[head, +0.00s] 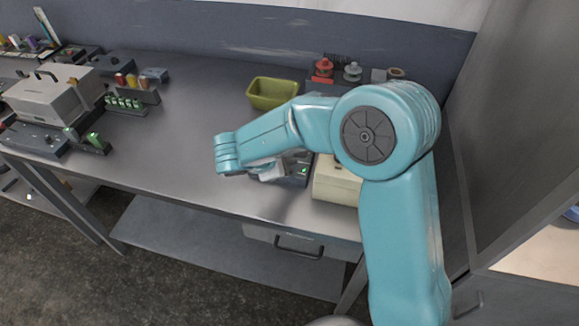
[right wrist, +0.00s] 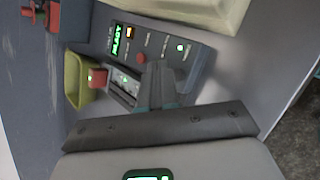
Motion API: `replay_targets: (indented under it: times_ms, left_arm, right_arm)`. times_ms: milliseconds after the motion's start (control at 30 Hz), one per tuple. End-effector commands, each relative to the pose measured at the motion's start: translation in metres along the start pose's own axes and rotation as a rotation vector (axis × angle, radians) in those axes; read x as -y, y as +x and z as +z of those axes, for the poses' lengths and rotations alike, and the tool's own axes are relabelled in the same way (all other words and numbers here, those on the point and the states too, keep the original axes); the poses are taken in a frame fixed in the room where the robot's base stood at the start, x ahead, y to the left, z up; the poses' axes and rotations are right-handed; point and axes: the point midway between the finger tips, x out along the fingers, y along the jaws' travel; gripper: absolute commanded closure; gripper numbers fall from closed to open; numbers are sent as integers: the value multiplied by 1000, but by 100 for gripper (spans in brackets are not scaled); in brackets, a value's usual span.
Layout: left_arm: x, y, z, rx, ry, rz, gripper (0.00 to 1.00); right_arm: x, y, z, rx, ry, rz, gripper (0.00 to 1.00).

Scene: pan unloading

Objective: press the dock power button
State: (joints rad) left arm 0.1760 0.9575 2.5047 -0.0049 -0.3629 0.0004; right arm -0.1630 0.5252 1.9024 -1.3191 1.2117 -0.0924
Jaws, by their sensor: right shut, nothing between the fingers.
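The dock (head: 297,182) is a dark grey unit on the bench, partly hidden by my right arm in the head view. In the right wrist view its sloped panel (right wrist: 200,65) shows a lit green display (right wrist: 117,40), a small red button (right wrist: 142,57) and a pale button with a green light (right wrist: 180,47). I cannot tell which button is the power button. My right gripper (right wrist: 160,80) is shut and empty, its tips close to the panel's near edge below the buttons; contact cannot be told. It also shows in the head view (head: 270,173). My left gripper is out of view.
A cream box (head: 335,182) stands right beside the dock. A yellow-green bin (head: 272,93) sits behind it. Red and grey knobbed items (head: 323,68) stand at the back. Other equipment (head: 52,95) fills the bench's left end. The bench middle (head: 185,135) is clear.

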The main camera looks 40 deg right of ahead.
Motion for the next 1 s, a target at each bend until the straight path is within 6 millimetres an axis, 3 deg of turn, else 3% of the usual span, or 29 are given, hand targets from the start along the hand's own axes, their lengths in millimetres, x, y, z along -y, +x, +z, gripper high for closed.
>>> replay_targets:
  times_ms: [167,700,1000]
  left_arm:
    - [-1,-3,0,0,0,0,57]
    - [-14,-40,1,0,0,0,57]
    - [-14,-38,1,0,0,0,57]
  right_arm:
    - [-2,-3,2,0,0,0,100]
    - [-31,-42,31,1,0,0,100]
    - [-30,-42,30,1,0,0,100]
